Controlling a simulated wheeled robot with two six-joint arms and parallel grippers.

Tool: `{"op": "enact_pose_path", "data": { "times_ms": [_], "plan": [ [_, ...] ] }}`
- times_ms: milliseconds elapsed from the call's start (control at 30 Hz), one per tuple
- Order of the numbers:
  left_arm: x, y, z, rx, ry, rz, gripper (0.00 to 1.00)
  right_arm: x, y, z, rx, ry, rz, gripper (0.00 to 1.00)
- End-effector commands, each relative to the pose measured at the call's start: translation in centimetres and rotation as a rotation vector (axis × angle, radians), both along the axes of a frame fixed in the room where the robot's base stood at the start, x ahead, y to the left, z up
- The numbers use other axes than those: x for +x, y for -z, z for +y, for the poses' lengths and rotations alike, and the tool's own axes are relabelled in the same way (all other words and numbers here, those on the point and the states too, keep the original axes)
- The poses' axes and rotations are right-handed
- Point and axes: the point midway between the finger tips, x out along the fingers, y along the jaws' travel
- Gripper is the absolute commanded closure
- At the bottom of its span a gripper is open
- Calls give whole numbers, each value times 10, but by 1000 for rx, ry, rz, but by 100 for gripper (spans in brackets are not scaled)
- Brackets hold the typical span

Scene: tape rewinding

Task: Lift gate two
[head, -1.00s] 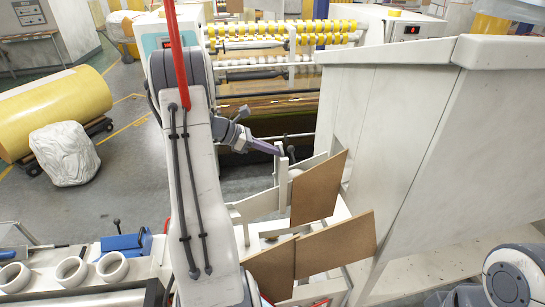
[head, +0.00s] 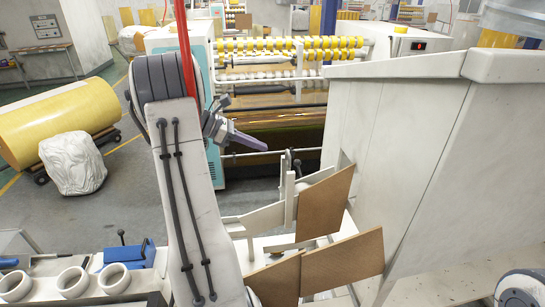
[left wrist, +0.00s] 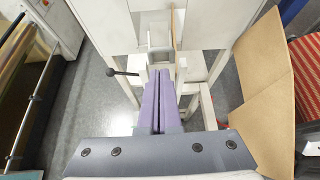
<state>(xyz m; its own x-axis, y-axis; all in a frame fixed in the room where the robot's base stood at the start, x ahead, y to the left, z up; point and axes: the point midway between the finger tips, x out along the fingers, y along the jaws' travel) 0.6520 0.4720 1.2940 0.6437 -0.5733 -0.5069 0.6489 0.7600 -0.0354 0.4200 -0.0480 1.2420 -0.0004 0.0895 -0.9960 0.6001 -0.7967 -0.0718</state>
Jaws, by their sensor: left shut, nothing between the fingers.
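Several brown flat panels on white frames stand beside the tall white cabinet: an upper one (head: 325,203), a lower right one (head: 343,264) and a lower left one (head: 275,283). I cannot tell which one is gate two. A white upright post (head: 290,190) stands left of the upper panel, with a dark-knobbed lever (head: 297,165) by it. My left gripper (head: 264,147) has purple fingers, shut and empty, up and left of the post and apart from it. In the left wrist view its fingers (left wrist: 158,72) point toward the white frame, with a black-knobbed lever (left wrist: 124,73) to the left. My right gripper is not in view.
The tall white cabinet (head: 400,150) blocks the right side. A machine with yellow rollers (head: 290,44) stands behind. White rings (head: 73,282) and a blue device (head: 128,255) lie at the lower left.

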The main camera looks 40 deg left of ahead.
Motion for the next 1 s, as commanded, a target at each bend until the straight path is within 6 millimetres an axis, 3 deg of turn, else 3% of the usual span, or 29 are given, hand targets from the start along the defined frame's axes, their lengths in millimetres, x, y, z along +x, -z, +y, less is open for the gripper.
{"op": "enact_pose_path", "data": {
  "times_ms": [133, 367, 867, 1000],
  "plan": [
    [-14, -9, 14, 2, -2, -1, 100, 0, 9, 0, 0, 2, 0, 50],
    [-22, -17, 19, 0, 0, 1, 100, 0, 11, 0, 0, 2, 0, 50],
    [-21, -17, 19, 0, 0, 2, 100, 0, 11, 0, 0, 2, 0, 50],
    [-14, -13, 2, 24, 47, 5, 100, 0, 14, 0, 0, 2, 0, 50]
  ]
}}
